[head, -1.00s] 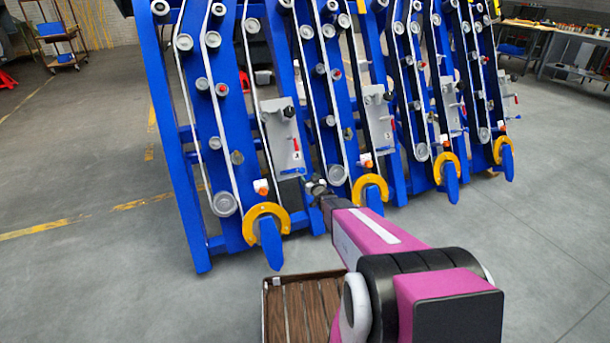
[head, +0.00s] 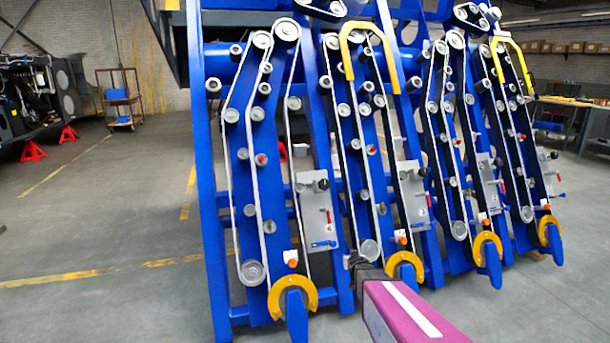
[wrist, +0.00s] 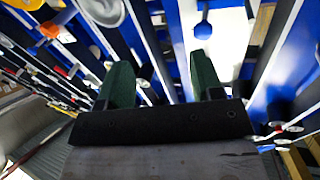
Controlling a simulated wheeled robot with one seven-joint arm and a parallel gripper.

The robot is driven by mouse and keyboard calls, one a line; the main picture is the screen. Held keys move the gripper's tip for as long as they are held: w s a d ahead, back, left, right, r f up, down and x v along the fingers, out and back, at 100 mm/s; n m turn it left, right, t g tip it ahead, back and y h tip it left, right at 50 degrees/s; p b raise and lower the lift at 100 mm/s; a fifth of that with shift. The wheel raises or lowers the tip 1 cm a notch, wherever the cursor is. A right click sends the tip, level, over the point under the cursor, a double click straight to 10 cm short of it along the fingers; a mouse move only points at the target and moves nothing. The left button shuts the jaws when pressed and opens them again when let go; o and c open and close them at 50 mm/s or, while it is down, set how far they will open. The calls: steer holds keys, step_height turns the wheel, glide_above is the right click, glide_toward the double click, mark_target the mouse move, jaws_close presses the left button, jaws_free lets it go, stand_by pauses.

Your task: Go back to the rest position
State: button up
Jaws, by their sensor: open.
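My gripper shows in the wrist view (wrist: 165,85) as two dark green fingers standing well apart on a black bar. Nothing is seen between the fingers but blurred blue frame parts behind them. In the head view my pink arm reaches up from the bottom edge, and its dark end is in front of the lower part of the blue harvester chassis (head: 221,200), between two yellow rings. The fingers are too small to make out there. I cannot tell whether the gripper touches the chassis.
The chassis carries belts, rollers, grey plates (head: 320,210) and yellow rings (head: 292,296). Open grey floor (head: 110,220) with yellow lines lies to the left. A cart (head: 122,98) and red stands (head: 33,151) are at the back left. A workbench (head: 572,102) is at the back right.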

steer(key=s+a+r+g, duration=0.1)
steer(key=s+g, duration=0.3)
steer(key=s, duration=0.5)
steer(key=s+a+r+g, duration=0.1)
steer(key=s+r+g, duration=0.3)
steer(key=s, duration=0.6)
steer(key=s+a+r+g, duration=0.1)
steer(key=s+g, duration=0.3)
steer(key=s, duration=0.6)
steer(key=shift+r+g, duration=0.3)
steer(key=shift+r, duration=0.6)
